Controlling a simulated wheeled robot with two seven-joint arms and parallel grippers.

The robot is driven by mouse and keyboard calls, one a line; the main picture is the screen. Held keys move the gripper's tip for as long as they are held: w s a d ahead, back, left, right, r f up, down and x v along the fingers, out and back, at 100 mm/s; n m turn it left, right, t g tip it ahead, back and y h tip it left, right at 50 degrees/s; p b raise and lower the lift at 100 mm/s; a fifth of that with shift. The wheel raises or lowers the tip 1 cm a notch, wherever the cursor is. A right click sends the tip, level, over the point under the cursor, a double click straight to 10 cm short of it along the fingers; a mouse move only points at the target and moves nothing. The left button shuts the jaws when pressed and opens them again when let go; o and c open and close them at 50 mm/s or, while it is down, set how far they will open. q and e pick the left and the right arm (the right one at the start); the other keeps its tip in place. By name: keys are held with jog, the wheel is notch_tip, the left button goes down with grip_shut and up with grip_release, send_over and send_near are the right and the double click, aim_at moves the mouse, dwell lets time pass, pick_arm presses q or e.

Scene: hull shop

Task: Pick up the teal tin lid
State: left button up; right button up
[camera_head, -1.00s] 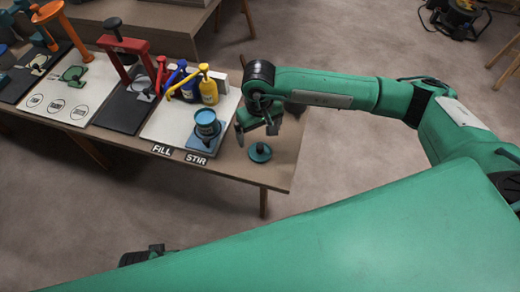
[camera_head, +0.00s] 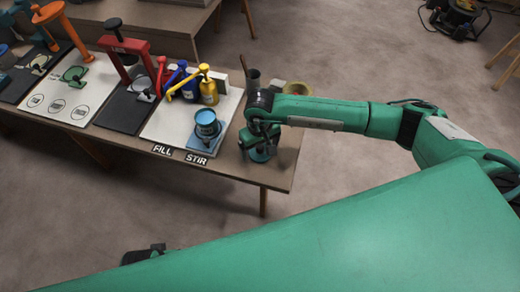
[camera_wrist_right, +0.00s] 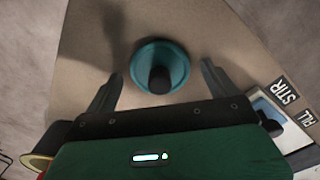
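The teal tin lid (camera_wrist_right: 143,55) is a round disc with a dark upright knob in its middle, lying on the table. In the head view the lid (camera_head: 262,154) shows only in part beneath my right gripper. My right gripper (camera_wrist_right: 160,82) is open above it, with one finger on each side of the knob in the right wrist view. I cannot tell whether the fingers touch the lid. A blue tin (camera_head: 207,124) stands on a blue pad at the STIR label. My left gripper is not clearly in view.
A white board (camera_head: 170,125) carries the pump bottles, with the yellow one (camera_head: 208,92) nearest my right arm. A dark cup (camera_head: 253,77) and a tan round object (camera_head: 296,88) stand behind my right wrist. The table's front edge is close to the lid.

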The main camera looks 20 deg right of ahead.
jog(key=c, duration=0.8)
jog(key=shift+c, duration=0.2)
jog(key=shift+r, duration=0.1)
